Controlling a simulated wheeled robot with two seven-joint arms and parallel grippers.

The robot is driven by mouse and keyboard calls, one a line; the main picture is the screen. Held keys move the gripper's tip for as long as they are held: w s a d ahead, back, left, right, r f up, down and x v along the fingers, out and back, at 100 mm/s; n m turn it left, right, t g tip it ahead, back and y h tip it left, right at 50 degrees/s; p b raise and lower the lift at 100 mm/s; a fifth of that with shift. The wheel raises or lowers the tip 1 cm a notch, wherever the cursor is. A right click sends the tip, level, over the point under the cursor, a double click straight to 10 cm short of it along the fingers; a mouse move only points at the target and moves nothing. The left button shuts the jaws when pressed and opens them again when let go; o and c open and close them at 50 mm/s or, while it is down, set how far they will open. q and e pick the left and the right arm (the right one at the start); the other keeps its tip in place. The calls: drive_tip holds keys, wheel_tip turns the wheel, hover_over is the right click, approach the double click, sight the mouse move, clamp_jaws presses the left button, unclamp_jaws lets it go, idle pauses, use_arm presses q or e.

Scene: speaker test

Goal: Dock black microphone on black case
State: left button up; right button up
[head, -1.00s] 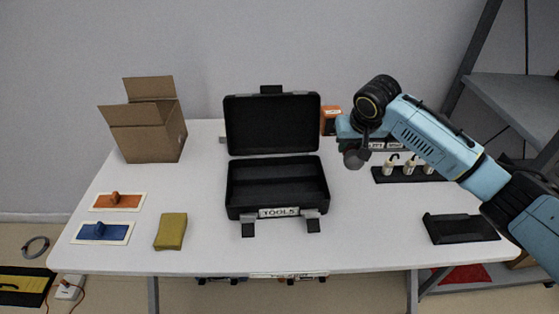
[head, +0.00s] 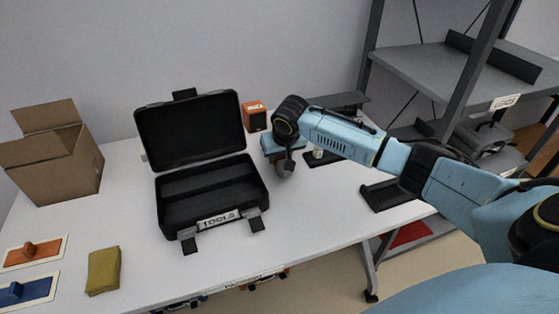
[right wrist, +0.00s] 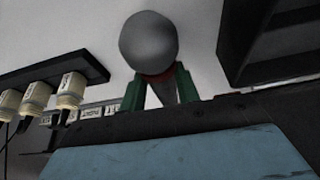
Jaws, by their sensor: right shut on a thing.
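The black microphone, with a dark grey ball head (head: 287,166), is in my right gripper (head: 274,150), above the table just right of the open black case (head: 205,184). In the right wrist view, the round grey head (right wrist: 148,42) stands out between the two green fingers, which are shut on the tapered body (right wrist: 165,88). The case has its lid raised and a "TOOLS" label on its front; its inside looks empty. The microphone is apart from the case. My left gripper is out of view.
A rack with white-labelled items (right wrist: 68,78) shows in the right wrist view. An orange box (head: 255,116) stands behind. A cardboard box (head: 60,165) and yellow sponge (head: 103,271) are left. Grey shelves (head: 440,72) stand right.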

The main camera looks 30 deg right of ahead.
drive_tip(key=shift+f, duration=0.5)
drive_tip(key=shift+f, duration=0.15)
drive_tip(key=o, duration=1.1)
